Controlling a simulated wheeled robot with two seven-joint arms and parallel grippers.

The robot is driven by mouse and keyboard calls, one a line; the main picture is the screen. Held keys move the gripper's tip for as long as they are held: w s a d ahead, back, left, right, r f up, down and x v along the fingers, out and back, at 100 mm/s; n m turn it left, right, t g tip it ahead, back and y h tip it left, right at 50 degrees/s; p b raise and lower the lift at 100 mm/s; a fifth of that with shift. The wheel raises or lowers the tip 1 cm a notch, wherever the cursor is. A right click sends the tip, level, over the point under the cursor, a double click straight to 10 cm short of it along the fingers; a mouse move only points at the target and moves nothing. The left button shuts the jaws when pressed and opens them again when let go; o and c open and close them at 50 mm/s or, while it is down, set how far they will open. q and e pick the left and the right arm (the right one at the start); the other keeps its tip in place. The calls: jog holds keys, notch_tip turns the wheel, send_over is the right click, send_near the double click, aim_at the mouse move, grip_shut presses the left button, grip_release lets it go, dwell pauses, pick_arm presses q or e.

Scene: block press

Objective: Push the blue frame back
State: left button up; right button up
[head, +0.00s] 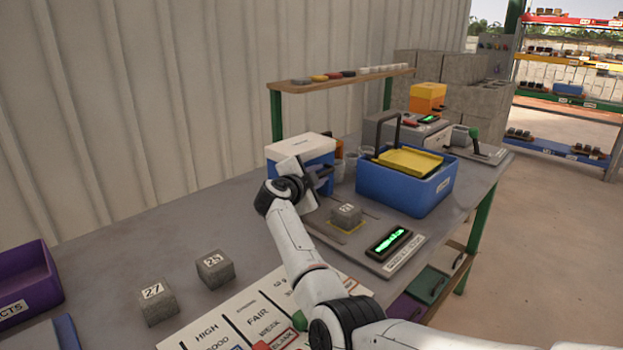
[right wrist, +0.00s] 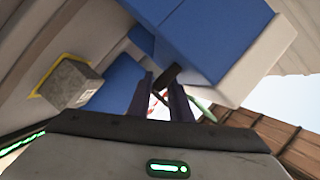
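The blue frame (head: 318,178) of the press carries a white head (head: 300,147) and stands at the back of the grey press base (head: 400,262). In the right wrist view the blue frame (right wrist: 200,38) fills the upper middle. My right gripper (head: 322,178) is in front of the frame; its two dark fingers (right wrist: 160,98) are apart. A dark bar shows near the fingertips, and I cannot tell whether they touch it. A grey block (head: 346,215) sits on the yellow-outlined spot of the base; it also shows in the wrist view (right wrist: 70,84). My left gripper is out of view.
A blue crate (head: 405,190) with a yellow tray stands right of the press. A green-lit display (head: 389,242) is at the base's front. Blocks 27 (head: 158,303) and 25 (head: 214,269) stand on the table at left, near a purple bin (head: 30,283) and a grading board (head: 250,318).

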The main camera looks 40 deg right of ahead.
jog(key=v, duration=0.9)
jog(key=shift+s+r, duration=0.15)
